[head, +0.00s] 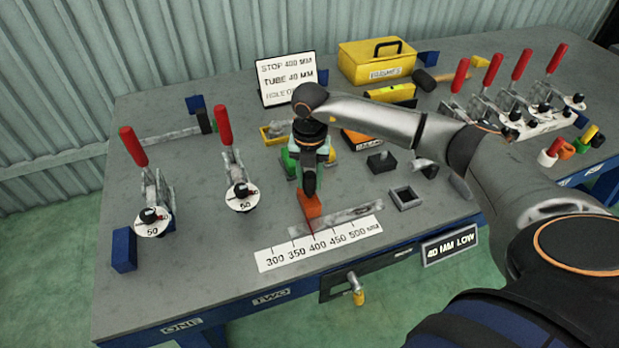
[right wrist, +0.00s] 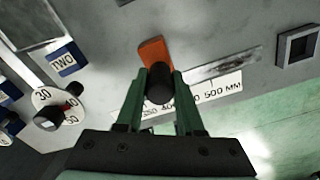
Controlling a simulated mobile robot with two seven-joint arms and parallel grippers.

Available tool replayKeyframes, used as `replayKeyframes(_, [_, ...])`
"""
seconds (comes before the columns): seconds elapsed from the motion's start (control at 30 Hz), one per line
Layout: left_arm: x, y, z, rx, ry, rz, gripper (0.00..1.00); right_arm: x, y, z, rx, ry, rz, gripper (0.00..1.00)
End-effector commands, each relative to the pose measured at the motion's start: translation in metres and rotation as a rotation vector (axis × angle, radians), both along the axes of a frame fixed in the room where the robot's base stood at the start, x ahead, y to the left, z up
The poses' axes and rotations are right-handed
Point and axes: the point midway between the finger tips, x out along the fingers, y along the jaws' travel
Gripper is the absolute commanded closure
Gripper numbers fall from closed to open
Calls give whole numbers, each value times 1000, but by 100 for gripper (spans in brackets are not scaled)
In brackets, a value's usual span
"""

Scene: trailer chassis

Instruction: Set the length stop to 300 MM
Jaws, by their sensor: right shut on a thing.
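The length stop is an orange block (head: 312,206) on a metal rail (head: 345,216), behind a white scale (head: 318,243) marked 300 to 500 MM. A thin red line runs from the block down toward the scale near the 400 mark. My right gripper (head: 309,178), with green fingers, is over the stop. In the right wrist view its fingers (right wrist: 159,88) are shut on the stop's black knob (right wrist: 160,80), with the orange block (right wrist: 153,50) just beyond. The fingers cover part of the scale's numbers there. My left gripper is not in view.
A sign (head: 287,78) at the back reads STOP 400 MM, TUBE 40 MM. Red-handled toggle clamps (head: 240,195) stand left of the scale, and several more stand at the far right. A hollow grey square block (head: 405,198) sits right of the rail.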

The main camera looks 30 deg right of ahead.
Motion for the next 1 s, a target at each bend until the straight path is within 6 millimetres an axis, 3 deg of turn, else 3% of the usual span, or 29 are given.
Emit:
replayKeyframes(0.13, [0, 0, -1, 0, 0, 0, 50, 3, 9, 0, 5, -2, 3, 100])
replayKeyframes(0.43, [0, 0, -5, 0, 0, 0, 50, 16, 63, 0, 7, -3, 3, 100])
replayKeyframes(0.8, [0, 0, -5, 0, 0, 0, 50, 17, 69, 1, 6, -4, 2, 100])
replayKeyframes(0.83, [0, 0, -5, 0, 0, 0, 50, 17, 69, 1, 6, -4, 2, 61])
replayKeyframes(1.0, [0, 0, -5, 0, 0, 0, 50, 17, 69, 1, 4, -3, 1, 42])
